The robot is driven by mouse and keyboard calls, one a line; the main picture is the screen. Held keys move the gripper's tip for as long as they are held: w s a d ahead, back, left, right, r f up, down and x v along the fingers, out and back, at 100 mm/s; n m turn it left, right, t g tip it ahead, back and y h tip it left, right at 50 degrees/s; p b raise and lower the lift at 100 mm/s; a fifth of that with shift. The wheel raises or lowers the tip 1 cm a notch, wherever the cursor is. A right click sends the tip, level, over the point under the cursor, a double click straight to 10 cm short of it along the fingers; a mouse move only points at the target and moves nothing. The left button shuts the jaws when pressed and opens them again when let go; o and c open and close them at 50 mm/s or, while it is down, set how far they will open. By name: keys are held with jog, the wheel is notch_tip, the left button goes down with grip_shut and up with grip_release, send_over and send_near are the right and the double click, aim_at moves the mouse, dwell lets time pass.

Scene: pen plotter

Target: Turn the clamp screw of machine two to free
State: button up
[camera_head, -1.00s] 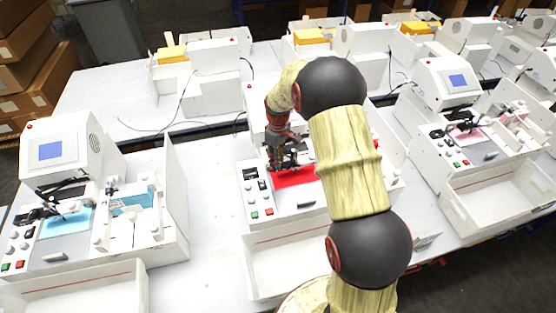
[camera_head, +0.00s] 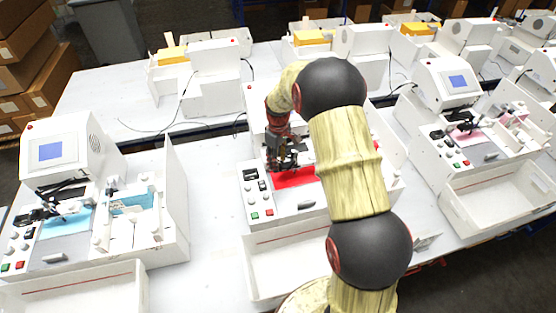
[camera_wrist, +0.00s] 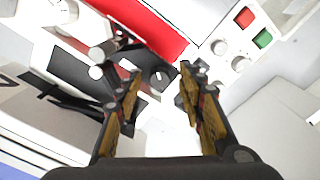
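The middle machine (camera_head: 290,207), with a red sheet (camera_head: 296,178), stands under my gripper (camera_head: 284,166). In the wrist view my gripper (camera_wrist: 160,88) is open and empty. A round black knob with a pale mark (camera_wrist: 161,77) on a black plate shows between the fingertips, apart from both. Left of it are a grey cylinder (camera_wrist: 103,51) and a small white knob (camera_wrist: 97,72) by a dark bracket. I cannot tell for sure which of these is the clamp screw. The red sheet (camera_wrist: 150,27) lies beyond the fingers. In the head view my arm hides part of the machine.
Red (camera_wrist: 244,17) and green (camera_wrist: 262,39) buttons and several pale knobs (camera_wrist: 219,47) sit right of the fingers. A white open bin (camera_head: 285,268) stands before the machine. Similar machines stand left (camera_head: 60,150) and right (camera_head: 450,85). Table between left and middle machines is clear.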

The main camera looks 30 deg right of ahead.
jog(key=shift+r, duration=0.1)
notch_tip(320, 180, up, 12)
dwell(0.5)
dwell(0.4)
jog(key=s+a+m+t+b, duration=0.2)
jog(key=s+a+b, duration=0.2)
jog(key=s, duration=0.6)
jog(key=s+a+m+t+b, duration=0.1)
jog(key=s+a+b, duration=0.3)
jog(key=s+b, duration=0.4)
jog(key=s+a+m+t+b, duration=0.2)
jog(key=s+a+b, duration=0.3)
jog(key=s, duration=0.9)
jog(key=shift+s+m+t+b, duration=0.2)
jog(key=shift+m+t+b, duration=0.1)
jog(key=shift+b, duration=0.15)
